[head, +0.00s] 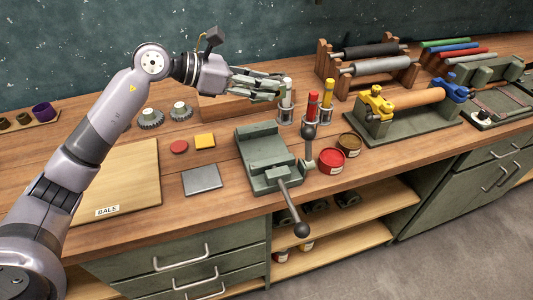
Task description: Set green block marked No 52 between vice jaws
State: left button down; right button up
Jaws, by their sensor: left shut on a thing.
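My left gripper (270,86) reaches in from the left, above the back of the workbench. It is shut on a small grey-green block (263,96), mostly hidden by the fingers; no No 52 marking can be read. The green vice (262,147) stands at the bench's front edge, below and in front of the gripper, with its bar handle (290,203) pointing toward me. The block is apart from the vice. The gap between the vice jaws is hard to make out from here. My right gripper is not in view.
Upright holders with a red stick (313,104) and a yellow stick (328,95) stand close to the gripper's right. Red (331,160) and brown (350,144) tins sit right of the vice. A grey plate (202,180) and pale board (125,182) lie left.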

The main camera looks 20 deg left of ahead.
pick_arm(q)
notch_tip(320, 180, down, 6)
jog(key=p, duration=0.2)
send_over(261, 154)
notch_tip(261, 154, down, 7)
jog(key=shift+w+r, duration=0.1)
jog(key=shift+w, duration=0.05)
jog(key=shift+f, duration=0.65)
notch_tip(261, 154, down, 4)
jog(key=shift+f+p, duration=0.1)
jog(key=shift+p, duration=0.3)
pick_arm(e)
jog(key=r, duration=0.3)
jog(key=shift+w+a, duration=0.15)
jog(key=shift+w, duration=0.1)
pick_arm(q)
jog(key=shift+f, duration=0.15)
jog(key=c, duration=1.3)
grip_release()
jog(key=shift+f, duration=0.1)
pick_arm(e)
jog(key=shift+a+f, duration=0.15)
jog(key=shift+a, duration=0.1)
